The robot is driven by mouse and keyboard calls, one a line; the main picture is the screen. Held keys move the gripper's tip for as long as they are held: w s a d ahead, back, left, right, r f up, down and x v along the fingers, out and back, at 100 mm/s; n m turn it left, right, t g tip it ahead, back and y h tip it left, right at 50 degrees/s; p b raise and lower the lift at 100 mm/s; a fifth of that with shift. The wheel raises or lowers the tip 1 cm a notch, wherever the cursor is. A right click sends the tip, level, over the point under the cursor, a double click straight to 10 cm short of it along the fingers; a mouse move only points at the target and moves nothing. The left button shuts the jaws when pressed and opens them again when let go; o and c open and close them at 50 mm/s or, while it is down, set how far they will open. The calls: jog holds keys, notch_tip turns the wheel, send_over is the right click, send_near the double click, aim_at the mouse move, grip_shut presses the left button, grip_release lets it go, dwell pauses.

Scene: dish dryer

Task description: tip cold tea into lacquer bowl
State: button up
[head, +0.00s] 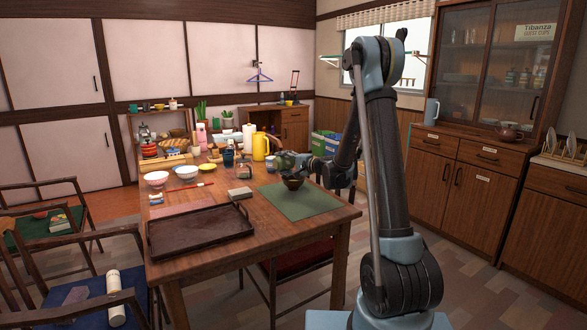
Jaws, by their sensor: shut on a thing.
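A dark brown lacquer bowl (293,183) sits on a green mat (305,202) on the right part of the wooden table. My gripper (293,161) is just above the bowl, reaching in from the right. It is shut on a small greenish-grey vessel (283,158), which looks like a cup but is small and partly covered by the fingers. Its tilt cannot be told, and no tea or stream of liquid can be made out. The inside of the bowl is mostly hidden.
A yellow jug (260,146) and a dark blue cup (228,158) stand behind my gripper. A small box (240,194) lies left of the mat. A dark tray (200,232) fills the table's front. Several bowls, including a white one (157,179), stand at left.

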aim_at(290, 160)
jog(key=shift+w+d+f+m+b, duration=0.2)
jog(key=shift+f+m+b, duration=0.15)
jog(key=shift+m, duration=0.15)
dwell(0.6)
jog(key=shift+w+d+r+m+t+y, duration=0.15)
jog(key=shift+d+r+m+t+y, duration=0.15)
jog(key=shift+m, duration=0.4)
jog(key=shift+w+d+r+m+t+y, duration=0.1)
jog(key=shift+d+m+y, duration=0.2)
jog(key=shift+m, duration=0.4)
jog(key=shift+w+d+r+m+t+y, duration=0.2)
jog(key=shift+m+y, duration=0.2)
jog(key=shift+m, duration=0.3)
dwell(1.5)
jog(key=shift+w+d+r+m+t+y, duration=0.15)
jog(key=shift+d+m+t, duration=0.1)
jog(key=shift+m, duration=0.4)
jog(key=shift+w+d+f+m+t+y, duration=0.1)
jog(key=shift+d+m+t, duration=0.1)
jog(key=shift+m, duration=0.4)
jog(key=shift+w+d+r+m+t+y, duration=0.15)
jog(key=shift+m+t, duration=0.1)
jog(key=shift+m, duration=0.4)
dwell(1.4)
